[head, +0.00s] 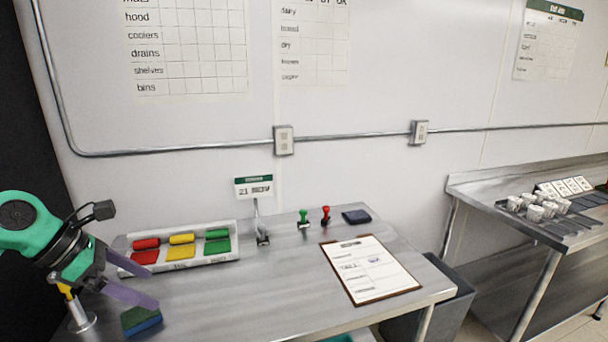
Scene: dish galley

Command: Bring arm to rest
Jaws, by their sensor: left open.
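My left gripper (150,288) is at the left of the head view, above the left end of the steel table (270,290). Its two purple fingers are spread apart, with nothing seen between them. A green and blue block (141,321) lies on the table just below the fingertips, apart from them as far as I can tell. My left arm shows as a green and black wrist beside the dark left edge. My right gripper is not in view.
A white tray (228,255) with red, yellow and green pieces stands behind the gripper. A small sign (254,187), a green stamp (304,218), a red stamp (326,215), a dark blue cloth (357,216) and a clipboard (369,270) are on the table. The table's front middle is clear.

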